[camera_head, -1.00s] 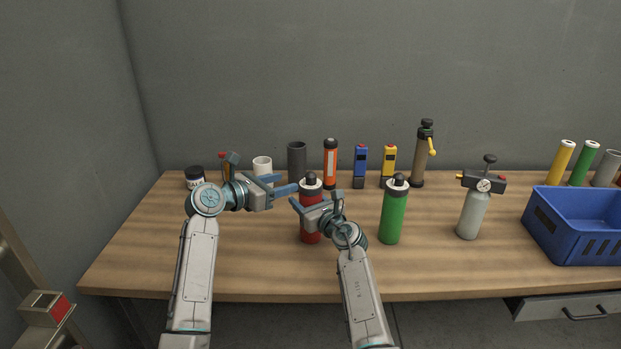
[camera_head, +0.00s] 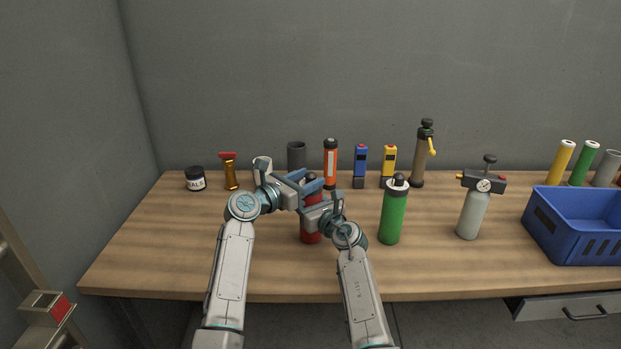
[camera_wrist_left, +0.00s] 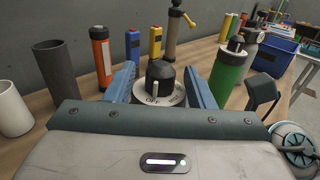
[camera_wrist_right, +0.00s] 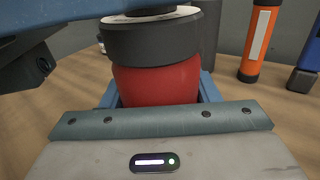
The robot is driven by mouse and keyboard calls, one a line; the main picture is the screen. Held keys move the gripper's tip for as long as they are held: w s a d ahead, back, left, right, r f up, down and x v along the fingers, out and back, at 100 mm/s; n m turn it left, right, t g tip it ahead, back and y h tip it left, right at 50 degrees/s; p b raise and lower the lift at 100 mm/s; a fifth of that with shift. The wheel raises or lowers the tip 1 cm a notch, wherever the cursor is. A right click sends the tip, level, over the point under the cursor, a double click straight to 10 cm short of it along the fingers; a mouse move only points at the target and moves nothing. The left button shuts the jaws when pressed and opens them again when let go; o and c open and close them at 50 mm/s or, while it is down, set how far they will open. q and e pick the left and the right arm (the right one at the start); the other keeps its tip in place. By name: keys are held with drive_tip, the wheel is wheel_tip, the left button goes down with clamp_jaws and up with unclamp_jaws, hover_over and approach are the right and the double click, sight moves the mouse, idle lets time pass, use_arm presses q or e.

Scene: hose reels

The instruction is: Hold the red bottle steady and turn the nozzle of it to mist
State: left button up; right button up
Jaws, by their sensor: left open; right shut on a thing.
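The red bottle (camera_head: 311,233) stands upright on the bench, its upper part mostly hidden behind my grippers. My right gripper (camera_head: 318,205) is shut on its body; the right wrist view shows the red body (camera_wrist_right: 156,84) between the fingers, under a dark collar (camera_wrist_right: 150,40). My left gripper (camera_head: 311,182) is open at the bottle's top. In the left wrist view its blue fingers stand either side of the black nozzle (camera_wrist_left: 160,76), with a gap visible. A white pointer on the nozzle faces the pale dial (camera_wrist_left: 172,98), where lettering like "OFF" shows near it.
A green bottle (camera_head: 393,215) stands close right of my right gripper. Behind are a dark grey cup (camera_head: 296,155), an orange tube (camera_head: 330,160) and a white cup (camera_head: 262,163). A grey sprayer (camera_head: 473,210) and blue crate (camera_head: 570,243) stand right. The bench's front left is clear.

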use_arm(q)
drive_tip(key=shift+w+d, duration=0.5)
drive_tip(key=shift+d, duration=0.05)
drive_tip(key=c, duration=1)
drive_tip(key=shift+o, duration=0.2)
drive_tip(key=shift+f+n+t+y, duration=0.1)
drive_tip(key=shift+n+t+y, duration=0.2)
drive_tip(key=shift+t, duration=0.1)
drive_tip(key=shift+n+t+y, duration=1.1)
drive_tip(key=shift+n+y, duration=0.1)
drive_tip(key=shift+y, duration=0.3)
drive_tip(key=o, duration=1)
drive_tip(key=shift+c, duration=0.2)
